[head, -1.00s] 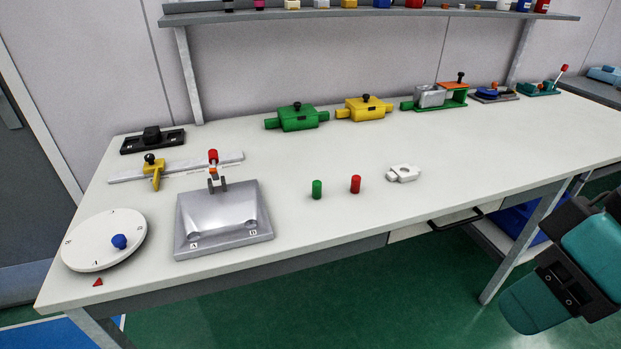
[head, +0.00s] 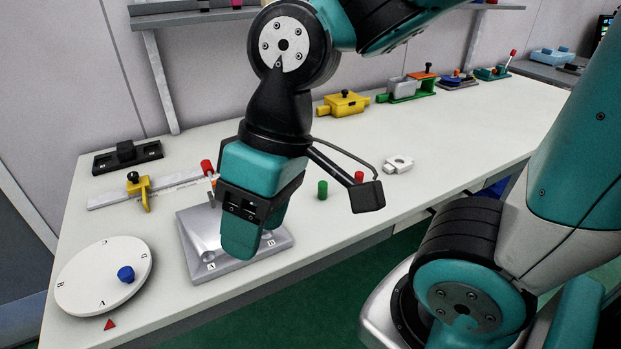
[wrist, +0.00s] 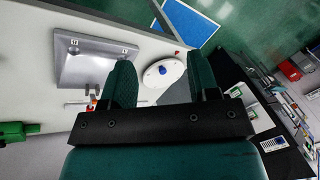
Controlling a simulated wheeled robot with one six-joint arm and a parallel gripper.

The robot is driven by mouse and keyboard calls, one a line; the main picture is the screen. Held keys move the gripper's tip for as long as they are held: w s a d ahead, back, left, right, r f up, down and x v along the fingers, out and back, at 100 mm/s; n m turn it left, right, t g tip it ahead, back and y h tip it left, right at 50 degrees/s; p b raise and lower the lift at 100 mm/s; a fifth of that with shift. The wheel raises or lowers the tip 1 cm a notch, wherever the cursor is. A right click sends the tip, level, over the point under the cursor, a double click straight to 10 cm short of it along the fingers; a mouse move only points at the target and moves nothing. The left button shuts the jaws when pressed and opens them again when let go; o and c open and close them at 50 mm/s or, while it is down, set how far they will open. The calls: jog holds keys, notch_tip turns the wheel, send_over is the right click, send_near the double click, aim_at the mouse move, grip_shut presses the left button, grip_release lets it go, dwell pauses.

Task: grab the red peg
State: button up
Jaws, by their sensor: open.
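The red peg (head: 359,177) stands on the white table in the head view, partly hidden behind the camera bracket on my wrist. A green peg (head: 322,190) stands just left of it. My gripper (head: 256,238) is open and empty, pointing down in front of the grey metal plate (head: 196,240), left of both pegs. In the wrist view my gripper (wrist: 163,66) shows two teal fingers apart with nothing between them. I do not see the red peg in the wrist view.
A white dial with a blue knob (head: 126,274) lies at the table's left. A slider with a red-topped handle (head: 207,166) stands behind the plate. A white clip-like part (head: 398,164) lies right of the red peg. A yellow block (head: 343,104) stands farther back.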

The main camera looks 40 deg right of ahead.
jog(key=w+d+r+m+p, duration=0.1)
jog(key=w+d+m+p, duration=0.1)
jog(key=w+d+m, duration=0.4)
jog(key=m+h+p, duration=0.4)
jog(key=m+p, duration=0.3)
jog(key=m, duration=2.3)
send_over(360, 173)
jog(key=a, duration=0.1)
notch_tip(360, 173, down, 15)
jog(key=shift+w+a+r, duration=0.1)
jog(key=f+p, duration=0.1)
jog(key=f, duration=0.1)
jog(key=d+f+p, duration=0.1)
jog(key=f, duration=0.2)
jog(key=shift+f, duration=0.55)
jog(key=c, duration=1)
